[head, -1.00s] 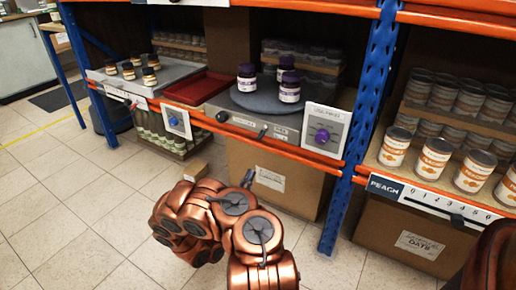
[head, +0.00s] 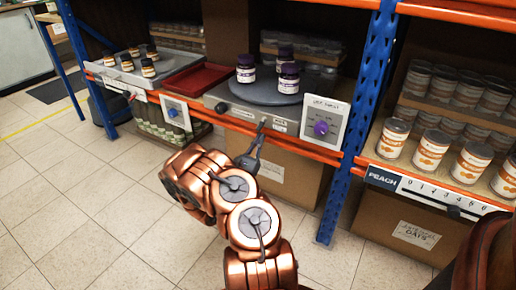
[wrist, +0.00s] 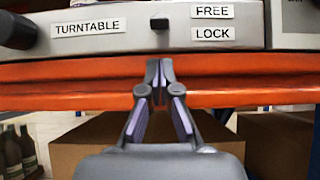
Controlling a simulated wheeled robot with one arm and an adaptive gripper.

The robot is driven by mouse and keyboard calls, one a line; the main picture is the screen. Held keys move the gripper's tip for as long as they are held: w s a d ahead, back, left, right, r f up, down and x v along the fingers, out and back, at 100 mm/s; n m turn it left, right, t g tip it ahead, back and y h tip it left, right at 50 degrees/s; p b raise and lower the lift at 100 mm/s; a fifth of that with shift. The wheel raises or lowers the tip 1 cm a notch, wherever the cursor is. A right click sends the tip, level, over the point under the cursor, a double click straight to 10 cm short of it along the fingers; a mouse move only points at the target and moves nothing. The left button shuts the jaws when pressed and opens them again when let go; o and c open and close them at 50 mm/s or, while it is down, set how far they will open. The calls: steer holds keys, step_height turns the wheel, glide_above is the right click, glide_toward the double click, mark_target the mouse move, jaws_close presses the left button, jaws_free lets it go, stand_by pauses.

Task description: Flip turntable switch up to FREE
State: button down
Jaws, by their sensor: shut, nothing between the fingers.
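The turntable switch (wrist: 160,22) is a small dark lever seen nearly end-on in the wrist view. It sits on a grey panel between the TURNTABLE label (wrist: 88,27) and the FREE (wrist: 212,11) and LOCK (wrist: 212,33) labels. I cannot tell which label it points to. My gripper (wrist: 159,68) is shut and empty, its tips below the switch in the picture, in front of the orange beam. In the head view my gripper (head: 261,128) is at the panel's front and hides the switch. The dark round turntable (head: 262,92) carries purple-lidded jars (head: 246,69).
An orange beam (wrist: 70,88) runs right under the panel. A dark knob (wrist: 16,30) sticks out at its left. A dial box with a purple knob (head: 321,128) stands right of the panel, near a blue post (head: 360,110). Cardboard boxes (head: 285,180) stand below.

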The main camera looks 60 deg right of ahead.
mark_target(260, 126)
steer(key=shift+a+r+g+b, duration=0.15)
steer(key=shift+a+r+b, duration=0.1)
steer(key=shift+r, duration=0.35)
steer(key=shift+a+r+g+b, duration=0.15)
steer(key=shift+a+r+b, duration=0.1)
steer(key=shift+r, duration=0.3)
steer(key=shift+r, duration=0.1)
steer(key=shift+s+a+r+y+p, duration=0.1)
steer(key=shift+y+p, duration=0.5)
steer(key=shift+p, duration=0.05)
